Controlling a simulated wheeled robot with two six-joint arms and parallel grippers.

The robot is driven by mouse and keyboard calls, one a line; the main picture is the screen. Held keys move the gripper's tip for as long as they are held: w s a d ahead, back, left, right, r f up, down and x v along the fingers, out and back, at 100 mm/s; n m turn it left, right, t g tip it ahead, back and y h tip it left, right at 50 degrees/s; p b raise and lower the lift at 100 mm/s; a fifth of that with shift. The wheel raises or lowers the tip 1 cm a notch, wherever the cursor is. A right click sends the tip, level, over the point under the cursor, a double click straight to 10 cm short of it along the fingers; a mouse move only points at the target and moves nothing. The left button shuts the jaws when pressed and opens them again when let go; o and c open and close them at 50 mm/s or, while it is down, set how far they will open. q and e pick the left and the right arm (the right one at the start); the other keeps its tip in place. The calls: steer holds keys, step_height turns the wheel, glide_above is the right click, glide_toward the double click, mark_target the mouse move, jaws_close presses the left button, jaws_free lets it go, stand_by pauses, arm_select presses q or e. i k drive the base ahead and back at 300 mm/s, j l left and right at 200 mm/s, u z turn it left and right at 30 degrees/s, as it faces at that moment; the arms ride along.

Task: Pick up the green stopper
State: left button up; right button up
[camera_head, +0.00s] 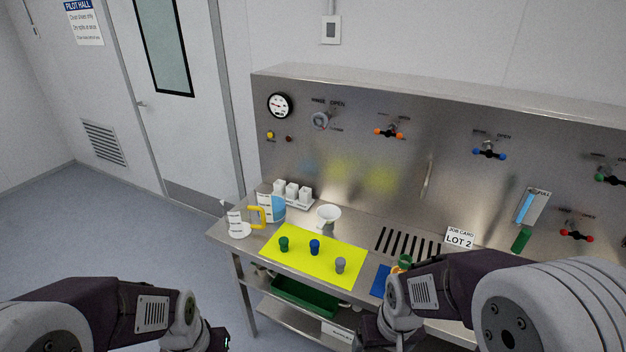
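The green stopper (284,243) stands upright at the left of a yellow mat (328,272) on the steel bench. A blue stopper (314,247) and a grey stopper (340,265) stand to its right on the same mat. My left arm comes in at the lower left and my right arm at the lower right. The fingers of both grippers are out of the picture below the bottom edge. Both arms end clear of the green stopper, lower in the picture, and nothing touches it.
A slotted drain (408,243) and a job card (460,238) are to the right. The valve panel (352,150) closes off the back.

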mark_target(283, 241)
steer(key=z, duration=1.05)
steer(key=u, duration=1.15)
steer(key=i+j+z, duration=0.25)
steer(key=z, duration=0.15)
steer(key=i+j+z, duration=0.2)
steer(key=j+z, duration=0.15)
steer(key=i+j+z, duration=0.15)
steer(key=j+z, duration=0.25)
steer(key=i+j+z, duration=0.1)
steer(key=j+z, duration=0.65)
steer(key=j, duration=0.2)
steer(key=j+z, duration=0.35)
steer(key=j, duration=0.1)
